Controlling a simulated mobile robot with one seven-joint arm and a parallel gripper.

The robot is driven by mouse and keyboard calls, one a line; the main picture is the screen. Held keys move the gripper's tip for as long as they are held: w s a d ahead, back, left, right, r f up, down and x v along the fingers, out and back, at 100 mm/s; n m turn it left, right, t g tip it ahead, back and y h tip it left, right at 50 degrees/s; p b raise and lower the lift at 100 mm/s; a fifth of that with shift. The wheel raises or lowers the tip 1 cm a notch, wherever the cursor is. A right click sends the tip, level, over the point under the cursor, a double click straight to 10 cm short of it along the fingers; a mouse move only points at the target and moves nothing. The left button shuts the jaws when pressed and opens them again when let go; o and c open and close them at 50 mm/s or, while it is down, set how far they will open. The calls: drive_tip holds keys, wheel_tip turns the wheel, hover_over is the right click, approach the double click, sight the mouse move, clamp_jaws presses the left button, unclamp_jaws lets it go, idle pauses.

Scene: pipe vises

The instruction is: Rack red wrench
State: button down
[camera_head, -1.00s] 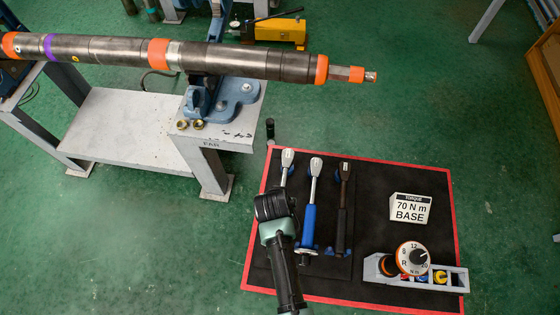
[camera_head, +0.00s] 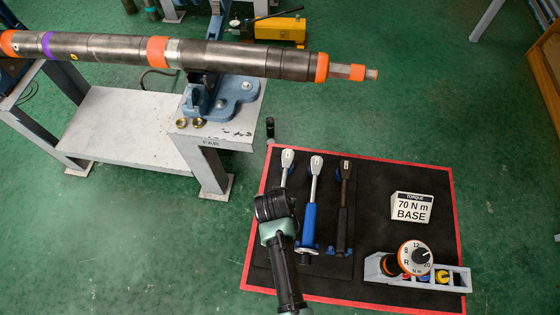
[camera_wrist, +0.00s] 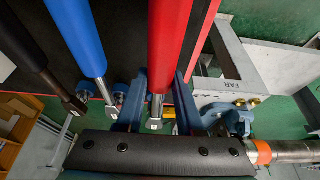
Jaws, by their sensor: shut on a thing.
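The red wrench shows its red handle (camera_wrist: 170,45) in the wrist view, with its shiny shaft near the middle. In the head view its silver head and shaft (camera_head: 287,160) stick out beyond my gripper (camera_head: 276,208), at the left of the row. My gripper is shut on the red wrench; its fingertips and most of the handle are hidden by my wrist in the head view. Dark blue bracket arms (camera_wrist: 198,45) appear on either side of the wrench in the wrist view. I cannot tell whether the wrench rests fully in the bracket.
A blue-handled wrench (camera_head: 309,225) and a black-handled wrench (camera_head: 342,228) lie to the right on the red-edged black mat (camera_head: 390,165). A 70 N m sign (camera_head: 411,208) and a grey tray (camera_head: 456,286) with a dial are further right. A bench with a long pipe (camera_head: 235,60) stands behind left.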

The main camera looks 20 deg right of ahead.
drive_tip(key=shift+f+b, duration=0.6)
drive_tip(key=shift+f, duration=0.3)
idle(1.0)
drive_tip(key=shift+c, duration=2.3)
unclamp_jaws()
drive_tip(key=shift+s+f, duration=0.1)
drive_tip(key=v, duration=1.3)
